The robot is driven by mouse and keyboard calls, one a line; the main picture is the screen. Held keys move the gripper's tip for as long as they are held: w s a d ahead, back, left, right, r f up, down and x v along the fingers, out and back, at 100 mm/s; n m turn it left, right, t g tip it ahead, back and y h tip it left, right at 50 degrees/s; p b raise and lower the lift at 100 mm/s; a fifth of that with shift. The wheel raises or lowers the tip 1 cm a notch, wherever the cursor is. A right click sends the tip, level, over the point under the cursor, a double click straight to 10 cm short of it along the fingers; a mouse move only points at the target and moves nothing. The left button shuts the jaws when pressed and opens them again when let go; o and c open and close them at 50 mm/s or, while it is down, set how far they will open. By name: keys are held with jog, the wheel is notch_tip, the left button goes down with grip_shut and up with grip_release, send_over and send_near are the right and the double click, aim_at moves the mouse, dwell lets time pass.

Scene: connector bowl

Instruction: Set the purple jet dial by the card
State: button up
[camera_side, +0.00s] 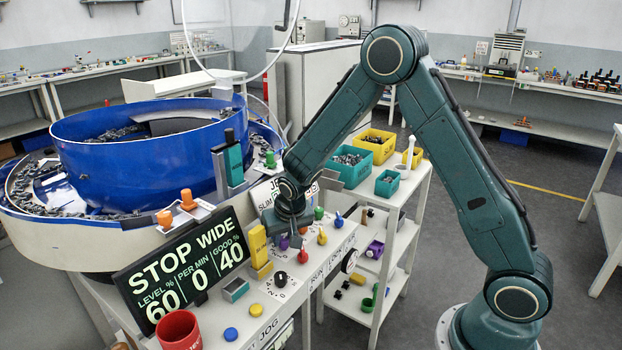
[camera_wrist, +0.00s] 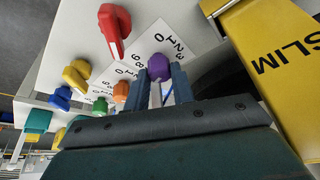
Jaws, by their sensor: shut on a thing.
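The purple jet dial (camera_wrist: 159,67) stands on the white panel, with a printed number scale (camera_wrist: 180,42) around it. My gripper (camera_wrist: 161,88) has its two fingers on either side of the dial and is shut on it. In the side view the purple dial (camera_side: 284,243) shows just below my gripper (camera_side: 290,225). A white card (camera_side: 264,194) headed with JET and SLIM stands behind my wrist, which hides part of it. The dial's pointer is hidden, so I cannot tell its setting.
Red (camera_wrist: 115,28), yellow (camera_wrist: 76,75), orange (camera_wrist: 121,91) and other dials stand close by. A yellow SLIM block (camera_wrist: 275,55) is at right. The black display (camera_side: 190,263) reads STOP WIDE, 60, 0, 40. A blue bowl (camera_side: 135,165) and red cup (camera_side: 178,330) stand left.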

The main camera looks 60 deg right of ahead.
dwell(0.4)
jog(key=o, duration=1)
jog(key=v, duration=1.3)
jog(key=shift+s+a+r, duration=0.1)
jog(key=shift+a+r, duration=0.05)
jog(key=shift+r, duration=0.2)
jog(key=shift+r, duration=0.1)
